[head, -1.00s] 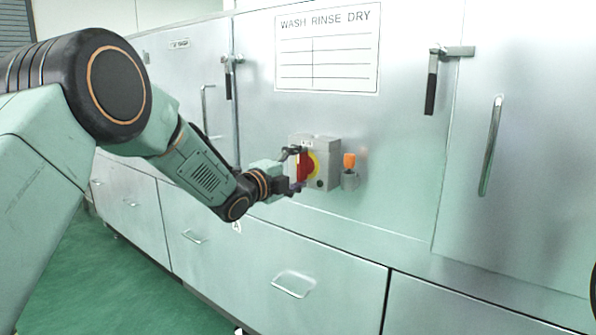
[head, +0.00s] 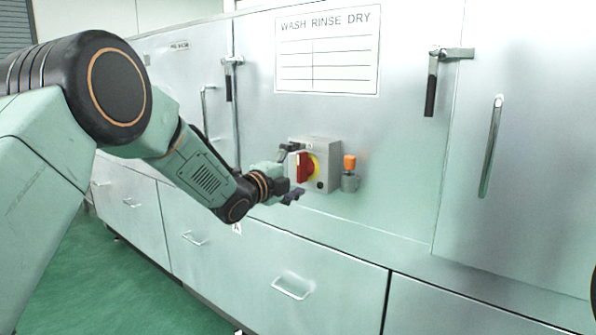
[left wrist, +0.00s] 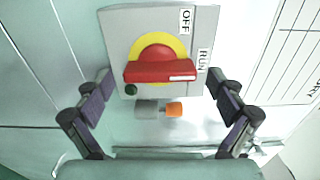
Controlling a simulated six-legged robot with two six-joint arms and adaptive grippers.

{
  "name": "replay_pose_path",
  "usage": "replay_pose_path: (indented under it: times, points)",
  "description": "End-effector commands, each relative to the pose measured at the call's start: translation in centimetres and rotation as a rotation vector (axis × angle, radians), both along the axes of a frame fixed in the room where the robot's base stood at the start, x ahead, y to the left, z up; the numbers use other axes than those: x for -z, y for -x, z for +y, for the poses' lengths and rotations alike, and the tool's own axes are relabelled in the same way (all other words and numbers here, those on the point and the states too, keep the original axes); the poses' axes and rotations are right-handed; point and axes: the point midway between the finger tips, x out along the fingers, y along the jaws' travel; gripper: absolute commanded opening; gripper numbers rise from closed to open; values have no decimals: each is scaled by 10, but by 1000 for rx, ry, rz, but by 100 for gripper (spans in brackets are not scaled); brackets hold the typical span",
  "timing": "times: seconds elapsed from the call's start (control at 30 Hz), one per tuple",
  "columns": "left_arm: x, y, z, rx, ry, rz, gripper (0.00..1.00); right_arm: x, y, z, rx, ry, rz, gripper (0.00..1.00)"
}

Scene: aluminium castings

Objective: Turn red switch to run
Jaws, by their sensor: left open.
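The red switch (head: 304,168) is a bar handle on a yellow disc, on a grey box fixed to the metal cabinet front. In the left wrist view the red handle (left wrist: 160,72) lies level across the picture. Its white mark is at the right end, beside the RUN label (left wrist: 203,60); the OFF label (left wrist: 185,20) is higher up. My left gripper (head: 296,171) is open and empty in front of the switch. In the left wrist view its fingers stand either side of the handle, apart from it. My right gripper is not in view.
An orange-topped fitting (head: 349,170) sits just right of the box. Above is a WASH RINSE DRY sign (head: 328,50). A black-handled latch (head: 432,85) and a long door handle (head: 491,145) are to the right. Drawers (head: 270,270) run below.

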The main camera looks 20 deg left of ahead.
Motion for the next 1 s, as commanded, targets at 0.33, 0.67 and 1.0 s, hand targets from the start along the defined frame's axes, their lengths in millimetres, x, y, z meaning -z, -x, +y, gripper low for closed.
replay_pose_path:
  times: [0.33,0.67,1.0]
  points:
    - [0,27,11,-2,4,1,94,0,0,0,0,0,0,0]
    - [-1,80,31,-3,6,1,94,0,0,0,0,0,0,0]
    - [0,111,41,0,1,-1,94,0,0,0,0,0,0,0]
